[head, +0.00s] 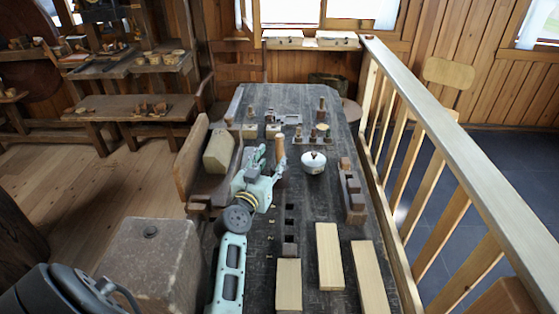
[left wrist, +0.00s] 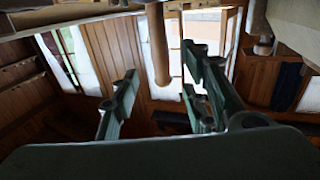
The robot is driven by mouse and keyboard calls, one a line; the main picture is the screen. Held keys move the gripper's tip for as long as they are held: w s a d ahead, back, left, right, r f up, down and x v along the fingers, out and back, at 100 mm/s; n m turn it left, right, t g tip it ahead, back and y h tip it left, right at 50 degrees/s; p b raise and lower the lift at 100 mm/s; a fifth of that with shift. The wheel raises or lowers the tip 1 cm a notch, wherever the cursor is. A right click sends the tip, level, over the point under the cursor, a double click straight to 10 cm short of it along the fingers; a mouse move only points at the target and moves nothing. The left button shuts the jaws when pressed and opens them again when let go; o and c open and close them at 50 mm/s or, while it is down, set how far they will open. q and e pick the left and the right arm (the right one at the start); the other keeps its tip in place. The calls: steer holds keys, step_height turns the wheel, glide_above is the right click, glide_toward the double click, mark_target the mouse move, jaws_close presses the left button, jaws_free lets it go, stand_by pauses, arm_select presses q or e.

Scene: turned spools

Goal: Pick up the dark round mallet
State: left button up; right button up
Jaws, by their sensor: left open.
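The mallet stands upright on the dark workbench (head: 262,260), its pale wooden handle (head: 280,149) pointing up. Its dark head is mostly hidden beside my gripper in the head view. My left gripper (head: 266,163), pale green, is low over the bench at the mallet, with its fingers apart. In the left wrist view, which looks upside down, the handle (left wrist: 158,50) hangs from the top edge between the spread fingers of the left gripper (left wrist: 160,72). I see clear gaps on both sides of it. My right gripper is not in view.
Pale boards (head: 329,256) lie at the front right. A wooden railing (head: 450,165) runs along the right. A big block (head: 150,262) stands at the left front.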

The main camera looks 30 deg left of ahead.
mark_target(278, 147)
arm_select(q)
steer(key=shift+w+a+r, duration=0.15)
steer(key=shift+w+a, duration=0.1)
steer(key=shift+w, duration=0.3)
steer(key=shift+x, duration=1.15)
steer(key=shift+b+x, duration=0.55)
steer(key=shift+x, duration=1.85)
steer(key=shift+r, duration=0.15)
jaws_close()
